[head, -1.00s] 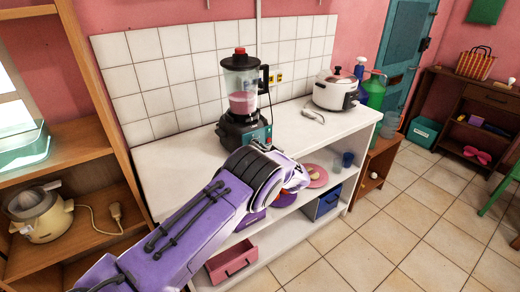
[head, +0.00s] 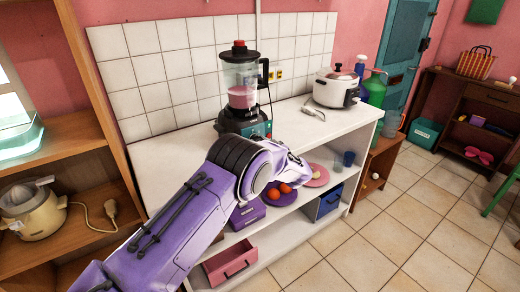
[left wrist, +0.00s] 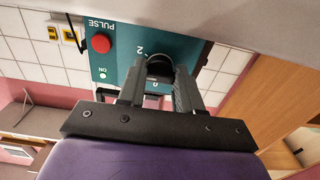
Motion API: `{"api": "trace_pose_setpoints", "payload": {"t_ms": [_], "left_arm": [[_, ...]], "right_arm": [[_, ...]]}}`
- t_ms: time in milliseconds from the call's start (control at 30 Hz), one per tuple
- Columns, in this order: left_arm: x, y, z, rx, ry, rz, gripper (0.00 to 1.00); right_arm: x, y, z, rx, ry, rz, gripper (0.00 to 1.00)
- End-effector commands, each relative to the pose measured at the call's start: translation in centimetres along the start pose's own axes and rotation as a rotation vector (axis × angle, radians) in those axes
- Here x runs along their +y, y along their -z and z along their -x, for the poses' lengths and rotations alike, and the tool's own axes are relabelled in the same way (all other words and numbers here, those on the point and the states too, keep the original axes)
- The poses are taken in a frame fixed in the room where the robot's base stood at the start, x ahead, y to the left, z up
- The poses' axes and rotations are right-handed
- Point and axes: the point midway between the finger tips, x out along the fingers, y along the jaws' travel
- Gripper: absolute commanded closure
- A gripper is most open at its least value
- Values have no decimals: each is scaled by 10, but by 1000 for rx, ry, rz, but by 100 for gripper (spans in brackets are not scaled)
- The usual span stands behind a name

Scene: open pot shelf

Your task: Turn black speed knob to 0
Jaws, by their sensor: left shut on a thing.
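The blender (head: 241,88) stands on the white counter, its jar partly filled with pink contents. Its teal control panel (left wrist: 118,58) shows in the left wrist view, upside down, with a red PULSE button (left wrist: 101,43), a green ON light and the markings 2 and 0. The black speed knob (left wrist: 157,73) sits between my left gripper's fingers. My left gripper (left wrist: 162,80) is shut on the knob, and the fingers cover part of it and of its scale. In the head view my left arm hides the gripper's fingers. My right gripper is not in view.
A white cooker (head: 336,88) and green bottle (head: 375,88) stand right of the blender. Below the counter are a purple plate with orange balls (head: 275,195), a pink plate (head: 316,175) and a blue box (head: 327,202). A juicer (head: 33,208) is on the left shelf.

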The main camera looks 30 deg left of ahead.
Motion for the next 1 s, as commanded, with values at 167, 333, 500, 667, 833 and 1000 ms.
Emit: {"api": "trace_pose_setpoints", "payload": {"t_ms": [167, 333, 500, 667, 833, 1000], "left_arm": [[0, -3, -1, 0, 3, 168, 96], [0, -3, -1, 0, 3, 331, 96], [1, -3, -1, 0, 3, 492, 96], [1, -3, -1, 1, 3, 644, 96], [1, -3, -1, 1, 2, 805, 96], [2, -3, -1, 1, 3, 968, 96]], "right_arm": [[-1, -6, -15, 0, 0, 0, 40], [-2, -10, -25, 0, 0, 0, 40], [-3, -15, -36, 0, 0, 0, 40], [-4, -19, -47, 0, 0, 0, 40], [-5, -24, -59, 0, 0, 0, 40], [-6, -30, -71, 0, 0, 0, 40]]}}
